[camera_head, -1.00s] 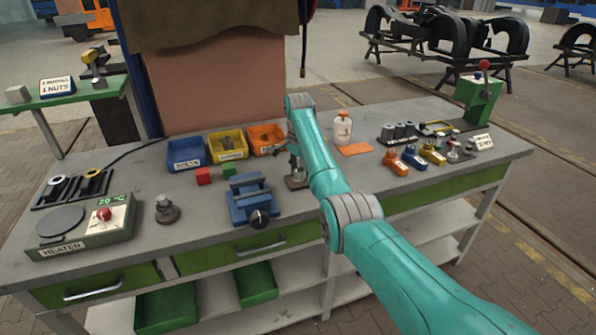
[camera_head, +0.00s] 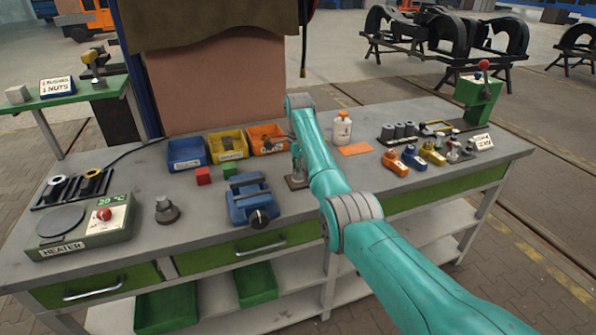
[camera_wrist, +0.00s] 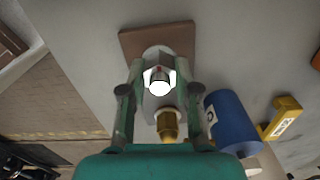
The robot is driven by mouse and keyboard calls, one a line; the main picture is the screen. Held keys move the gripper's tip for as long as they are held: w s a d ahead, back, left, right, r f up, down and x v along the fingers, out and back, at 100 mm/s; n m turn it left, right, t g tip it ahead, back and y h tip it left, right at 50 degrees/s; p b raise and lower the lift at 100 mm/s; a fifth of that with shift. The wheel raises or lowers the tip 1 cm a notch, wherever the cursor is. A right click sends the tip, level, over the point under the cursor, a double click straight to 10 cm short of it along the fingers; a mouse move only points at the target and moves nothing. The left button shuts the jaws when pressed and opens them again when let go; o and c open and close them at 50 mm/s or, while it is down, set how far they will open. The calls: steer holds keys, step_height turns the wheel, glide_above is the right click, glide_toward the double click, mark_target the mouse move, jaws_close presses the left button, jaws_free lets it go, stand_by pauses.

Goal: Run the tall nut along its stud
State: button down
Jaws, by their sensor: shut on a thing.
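A bright, washed-out nut (camera_wrist: 159,88) shows between the fingertips in the wrist view, with the dark end of a stud (camera_wrist: 158,71) at its centre. The stud stands over a brown base plate (camera_wrist: 130,40), which also shows on the bench in the head view (camera_head: 297,184). My gripper (camera_wrist: 160,82) is shut on the nut, one finger on each side. In the head view my gripper (camera_head: 297,165) is small and partly hidden by my arm. The thread and the nut's height on it cannot be made out.
A blue vise (camera_head: 250,200) stands left of the plate. Blue (camera_head: 186,154), yellow (camera_head: 228,146) and orange (camera_head: 267,139) bins are behind. A brass-coloured piece (camera_wrist: 168,126) shows near the fingers.

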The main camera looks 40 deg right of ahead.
steer(key=shift+w+r, duration=0.2)
steer(key=shift+r, duration=0.15)
steer(key=c, duration=0.9)
jaws_free()
steer(key=shift+c, duration=0.2)
steer(key=shift+o, duration=0.5)
steer(key=shift+s+f, duration=0.1)
steer(key=shift+f, duration=0.05)
step_height(320, 180, up, 12)
